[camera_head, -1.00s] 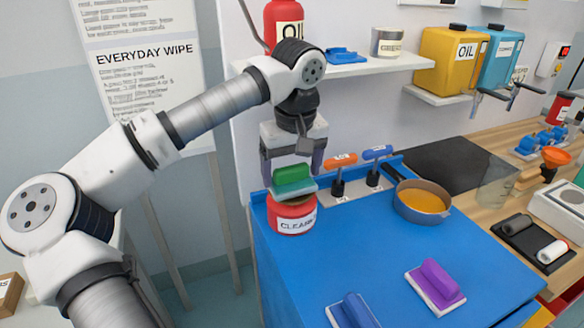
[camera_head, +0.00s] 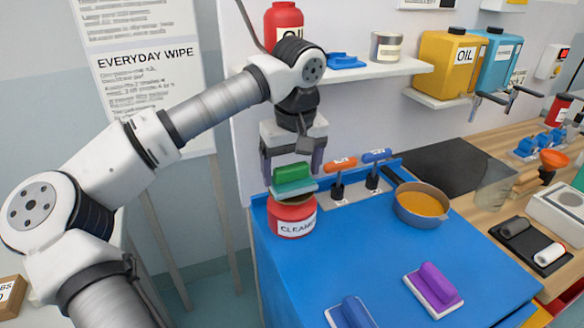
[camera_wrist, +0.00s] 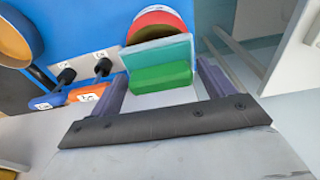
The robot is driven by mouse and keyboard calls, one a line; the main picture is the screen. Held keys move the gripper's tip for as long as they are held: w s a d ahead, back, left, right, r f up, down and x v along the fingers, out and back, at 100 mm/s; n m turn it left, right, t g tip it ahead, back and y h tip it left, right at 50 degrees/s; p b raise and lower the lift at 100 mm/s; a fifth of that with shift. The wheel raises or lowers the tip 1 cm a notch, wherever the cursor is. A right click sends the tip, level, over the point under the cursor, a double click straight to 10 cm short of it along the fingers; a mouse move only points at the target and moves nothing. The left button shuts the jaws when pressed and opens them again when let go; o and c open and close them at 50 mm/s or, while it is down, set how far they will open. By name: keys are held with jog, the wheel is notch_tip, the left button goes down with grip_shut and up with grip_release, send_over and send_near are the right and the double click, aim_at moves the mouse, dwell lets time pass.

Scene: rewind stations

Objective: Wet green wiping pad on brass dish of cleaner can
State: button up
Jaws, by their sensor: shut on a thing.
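The green wiping pad (camera_head: 292,173), a green grip block on a pale teal base, is held between the fingers of my gripper (camera_head: 292,177). In the wrist view the pad (camera_wrist: 160,77) sits between the two purple fingers. The red cleaner can (camera_head: 291,228) stands upright on the blue bench below it. The brass dish (camera_head: 289,204) on the can's top shows partly under the pad's base. A small gap seems to lie between pad and dish; the pad hides part of the dish.
An orange-handled tool (camera_head: 340,163) and a blue-handled tool (camera_head: 377,156) stand in a holder right of the can. A pan (camera_head: 421,219) of orange liquid is farther right. Blue (camera_head: 352,312) and purple (camera_head: 434,284) pads lie at the front. A shelf (camera_head: 380,66) is behind.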

aim_at(291, 165)
jog(key=shift+r+p, duration=1.95)
jog(key=shift+r, duration=0.9)
